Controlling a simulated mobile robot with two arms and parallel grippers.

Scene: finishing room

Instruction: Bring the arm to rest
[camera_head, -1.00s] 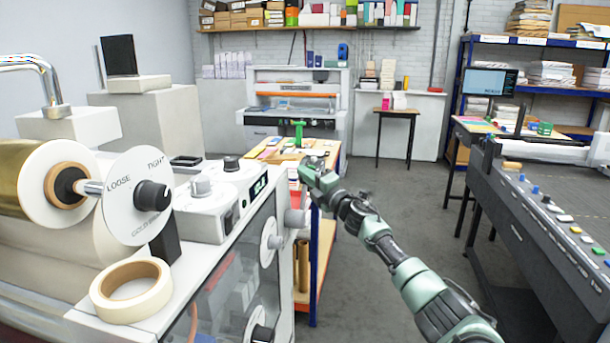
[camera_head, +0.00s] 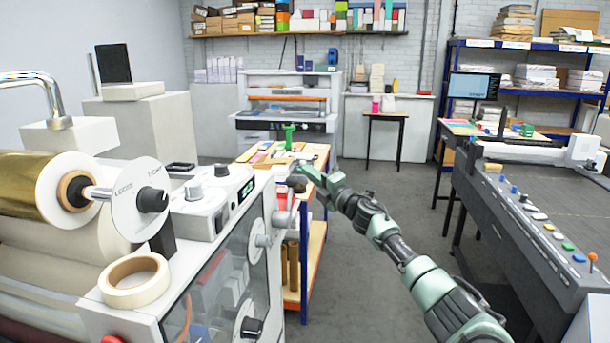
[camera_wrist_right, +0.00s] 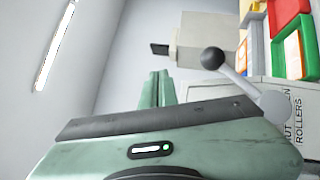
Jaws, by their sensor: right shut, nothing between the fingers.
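My right arm comes in from the lower right in the head view, and its green gripper (camera_head: 301,176) is beside the right end of the laminating machine (camera_head: 200,215). In the right wrist view the gripper's two green fingers (camera_wrist_right: 157,88) lie together, shut and empty. A lever with a dark ball knob (camera_wrist_right: 212,58) shows just right of the fingers in that view, apart from them as far as I can tell. My left gripper is not in view.
A roll of tape (camera_head: 134,280) lies on the machine's front top. A wooden-topped bench (camera_head: 318,152) with a green tool stands behind the gripper. A long grey machine (camera_head: 530,215) stands at the right. The grey floor (camera_head: 390,190) between is clear.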

